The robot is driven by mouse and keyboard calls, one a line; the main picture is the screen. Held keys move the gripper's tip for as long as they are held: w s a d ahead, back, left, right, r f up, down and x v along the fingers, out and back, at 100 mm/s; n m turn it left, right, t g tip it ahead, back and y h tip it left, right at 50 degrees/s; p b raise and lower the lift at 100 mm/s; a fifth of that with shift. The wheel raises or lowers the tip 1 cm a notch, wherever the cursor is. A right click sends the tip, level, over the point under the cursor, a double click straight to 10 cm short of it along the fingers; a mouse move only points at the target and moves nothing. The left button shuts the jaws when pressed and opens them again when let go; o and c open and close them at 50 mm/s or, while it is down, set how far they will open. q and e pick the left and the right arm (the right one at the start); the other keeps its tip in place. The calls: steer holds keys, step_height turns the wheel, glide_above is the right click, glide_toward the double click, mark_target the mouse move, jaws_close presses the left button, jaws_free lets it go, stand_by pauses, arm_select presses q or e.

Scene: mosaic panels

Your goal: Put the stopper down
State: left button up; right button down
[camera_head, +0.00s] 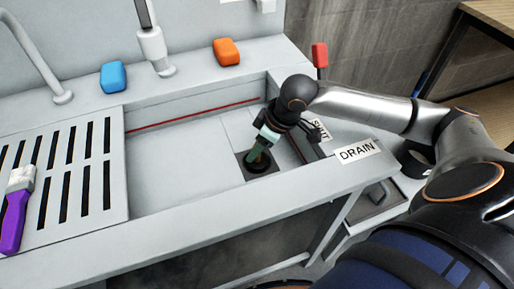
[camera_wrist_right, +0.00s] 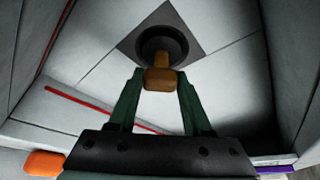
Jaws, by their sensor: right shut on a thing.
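The stopper has a brown handle (camera_wrist_right: 160,79), seen between the two green fingers of my right gripper (camera_wrist_right: 159,84) in the wrist view. My right gripper also shows in the head view (camera_head: 259,154), pointing down into the sink (camera_head: 190,165) and shut on the stopper. Beyond the handle is a dark round shape at the drain (camera_wrist_right: 137,43), which sits in a dark square plate. I cannot tell whether the stopper is seated in the drain or held just above it. The fingers and handle hide part of the drain. My left gripper is not in view.
A slotted drainboard (camera_head: 75,175) with a purple-handled brush (camera_head: 15,210) lies left of the sink. A blue block (camera_head: 113,77) and an orange block (camera_head: 226,52) are on the back ledge beside the faucet (camera_head: 153,45). A DRAIN label (camera_head: 356,151) is on the right rim.

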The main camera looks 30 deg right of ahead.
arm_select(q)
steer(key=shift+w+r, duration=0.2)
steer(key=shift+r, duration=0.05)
arm_select(e)
steer(key=shift+f, duration=0.1)
steer(key=shift+c, duration=1.7)
jaws_free()
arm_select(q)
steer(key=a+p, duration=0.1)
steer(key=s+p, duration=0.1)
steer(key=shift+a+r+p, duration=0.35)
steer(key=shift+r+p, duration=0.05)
arm_select(e)
steer(key=v, duration=1.2)
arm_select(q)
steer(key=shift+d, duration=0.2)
